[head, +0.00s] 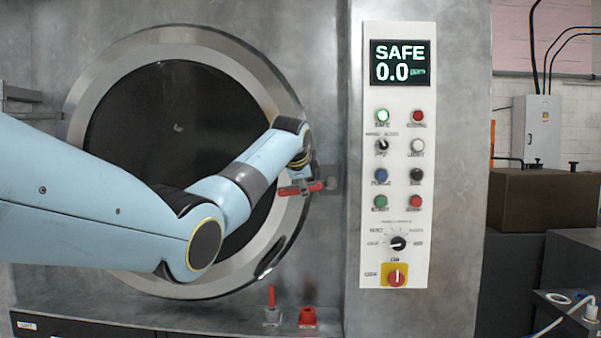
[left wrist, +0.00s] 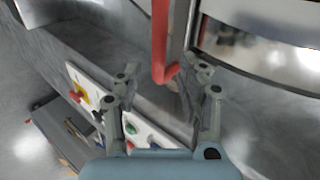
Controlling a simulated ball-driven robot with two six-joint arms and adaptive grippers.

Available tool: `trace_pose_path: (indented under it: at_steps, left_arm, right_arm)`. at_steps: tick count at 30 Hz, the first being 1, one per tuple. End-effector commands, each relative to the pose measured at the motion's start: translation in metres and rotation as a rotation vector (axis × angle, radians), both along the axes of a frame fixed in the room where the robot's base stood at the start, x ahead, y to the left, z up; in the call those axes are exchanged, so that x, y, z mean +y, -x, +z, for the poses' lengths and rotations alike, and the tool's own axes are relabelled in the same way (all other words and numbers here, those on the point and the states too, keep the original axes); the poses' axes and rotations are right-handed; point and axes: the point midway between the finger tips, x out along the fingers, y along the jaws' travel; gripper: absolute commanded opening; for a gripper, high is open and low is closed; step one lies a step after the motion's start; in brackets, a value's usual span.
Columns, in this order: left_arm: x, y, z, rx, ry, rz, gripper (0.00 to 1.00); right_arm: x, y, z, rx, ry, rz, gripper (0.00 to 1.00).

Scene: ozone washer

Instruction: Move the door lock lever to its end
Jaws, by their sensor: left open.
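The red door lock lever (head: 292,190) lies roughly level across the right rim of the round washer door (head: 255,70). In the left wrist view the lever (left wrist: 160,45) is a red bar with a bent end, reaching down towards the gap between my fingers. My left gripper (left wrist: 162,88) is open, one finger to each side of the lever's end, and is not closed on it. In the head view my left gripper (head: 308,173) is at the lever, partly hidden by my wrist. Whether a finger touches the lever cannot be told. My right gripper is not in view.
A white control panel (head: 398,235) with buttons, a switch and a screen (head: 400,62) reading SAFE 0.0 stands right of the door. A small red handle (head: 271,296) and a red knob (head: 307,317) sit on the ledge below. A brown box (head: 540,200) is at far right.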

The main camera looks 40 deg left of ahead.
Motion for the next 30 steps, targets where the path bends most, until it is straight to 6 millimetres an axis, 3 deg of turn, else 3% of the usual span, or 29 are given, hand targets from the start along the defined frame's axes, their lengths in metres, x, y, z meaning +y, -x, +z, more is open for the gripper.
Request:
trace_pose_path:
  at_steps: [6,12,30]
  left_arm:
    - [-0.014,0.030,0.020,0.000,-0.001,-0.001,0.40]
    - [-0.023,0.047,0.033,0.002,0.000,-0.001,0.40]
    - [-0.025,0.051,0.035,0.003,0.001,-0.001,0.40]
  right_arm:
    - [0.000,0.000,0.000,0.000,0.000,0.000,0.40]
    - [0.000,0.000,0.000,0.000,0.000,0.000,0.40]
    - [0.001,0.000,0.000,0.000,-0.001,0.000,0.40]
